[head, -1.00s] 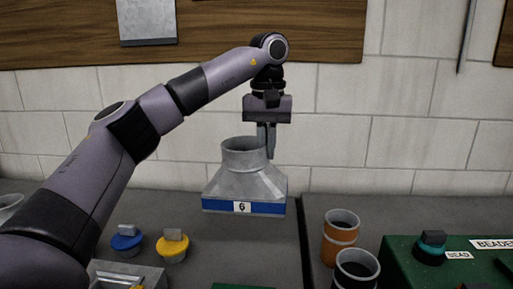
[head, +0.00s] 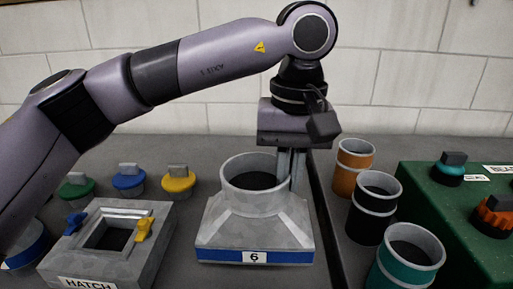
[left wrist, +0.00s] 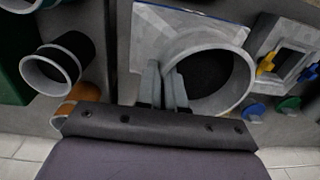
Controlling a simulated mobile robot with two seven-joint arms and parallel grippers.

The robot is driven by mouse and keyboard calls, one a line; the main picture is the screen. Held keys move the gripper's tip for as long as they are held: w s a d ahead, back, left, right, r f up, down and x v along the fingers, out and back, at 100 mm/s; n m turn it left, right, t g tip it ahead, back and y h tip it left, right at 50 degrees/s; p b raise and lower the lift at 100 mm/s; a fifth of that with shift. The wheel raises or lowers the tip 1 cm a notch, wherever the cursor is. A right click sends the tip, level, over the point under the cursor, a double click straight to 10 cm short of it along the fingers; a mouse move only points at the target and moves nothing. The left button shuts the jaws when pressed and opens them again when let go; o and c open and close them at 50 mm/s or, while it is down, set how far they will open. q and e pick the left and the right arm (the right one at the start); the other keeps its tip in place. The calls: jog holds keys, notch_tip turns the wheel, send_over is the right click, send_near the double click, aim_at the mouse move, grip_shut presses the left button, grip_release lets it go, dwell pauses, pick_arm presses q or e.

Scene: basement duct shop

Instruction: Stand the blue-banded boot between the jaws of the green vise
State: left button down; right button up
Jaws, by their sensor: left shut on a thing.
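The blue-banded boot (head: 255,225) is a grey metal piece with a round collar on top, a flared square base, a blue band and the number 6. It is upright near the middle of the head view. My left gripper (head: 290,168) points down and is shut on the right side of its collar. The left wrist view shows the boot (left wrist: 150,35) with my left gripper's fingers (left wrist: 165,85) at the collar rim. I cannot tell whether the base touches the bench. The green vise is not recognisable in either current view. My right gripper is not in view.
A grey HATCH box (head: 60,255) with blue and yellow latches stands left of the boot. Green, blue and yellow caps (head: 178,180) sit behind it. Orange, black and teal collars (head: 405,262) stand close on the right, beside a green machine (head: 440,200) with knobs.

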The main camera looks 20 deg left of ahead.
aim_at(287, 199)
pick_arm(q)
jog(key=shift+s+d+f, duration=0.1)
jog(key=shift+s+f, duration=0.15)
jog(key=shift+s, duration=0.1)
notch_tip(287, 199, down, 3)
jog(key=b, duration=0.3)
jog(key=shift+f+b, duration=0.35)
jog(key=shift+f, duration=0.25)
dwell(0.5)
jog(key=shift+f+b, duration=0.7)
jog(key=shift+f, duration=0.65)
dwell(0.3)
